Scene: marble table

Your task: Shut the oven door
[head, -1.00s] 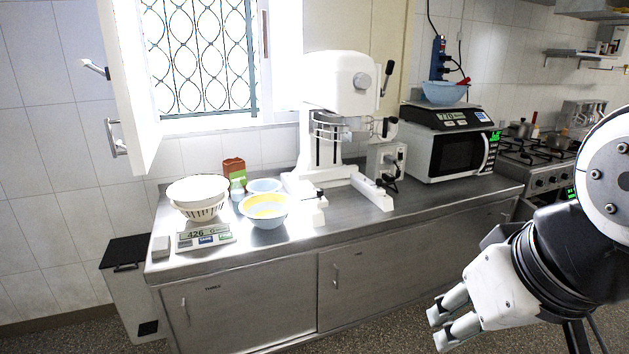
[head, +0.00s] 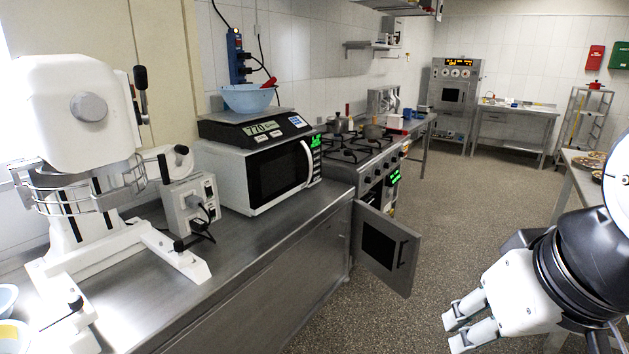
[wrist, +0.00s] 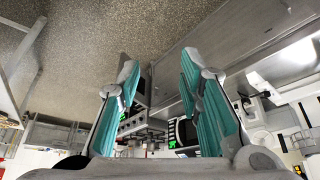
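The oven door (head: 384,250) stands swung open below the gas stove (head: 372,165). It is a grey metal panel with a dark window and a dark handle, and it juts out over the floor from the end of the counter. My gripper (head: 455,332) is at the lower right in the head view, to the right of the door and apart from it. In the wrist view my gripper's two teal-lined fingers (wrist: 158,65) are spread with nothing between them. The stove front (wrist: 135,122) shows between them, partly hidden by a finger.
A steel counter (head: 285,250) with a microwave (head: 262,172), a scale and a stand mixer (head: 85,130) runs along the left. Speckled floor (head: 490,200) is open right of the door. A table edge (head: 585,185) is at the right.

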